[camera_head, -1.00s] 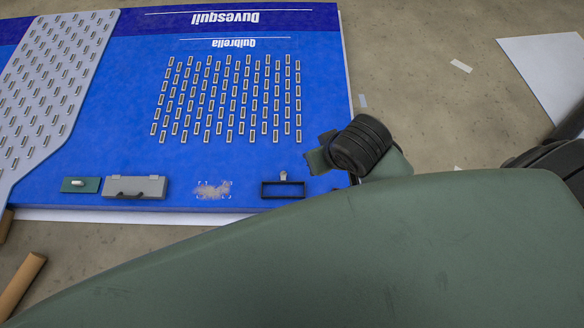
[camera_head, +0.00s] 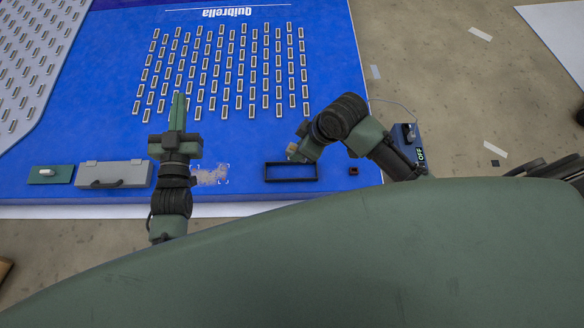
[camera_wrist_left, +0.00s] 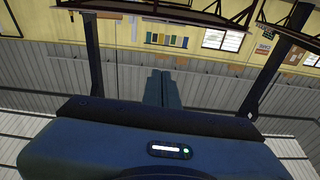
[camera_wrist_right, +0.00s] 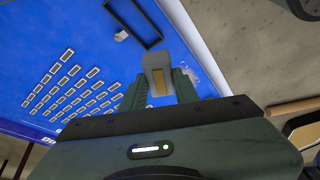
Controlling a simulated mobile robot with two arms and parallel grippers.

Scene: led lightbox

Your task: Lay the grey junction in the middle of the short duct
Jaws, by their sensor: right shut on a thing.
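My right gripper (camera_wrist_right: 160,88) is shut on a grey block with a tan face, which I take as the grey junction (camera_wrist_right: 155,62). In the head view my right gripper (camera_head: 299,146) is over the blue board, just beyond a black rectangular frame (camera_head: 291,179); its arm hides part of the grip. My left gripper (camera_head: 178,108) has its fingers together and empty above the board's lower left; they also show together in the left wrist view (camera_wrist_left: 162,88). I cannot tell which thing is the short duct.
The blue board (camera_head: 110,115) bears rows of small slotted modules (camera_head: 222,72). A grey case (camera_head: 112,174), a green pad (camera_head: 50,175) and a marked speckled patch (camera_head: 210,175) lie along its near edge. A device reading OFF (camera_head: 419,150) stands at its right.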

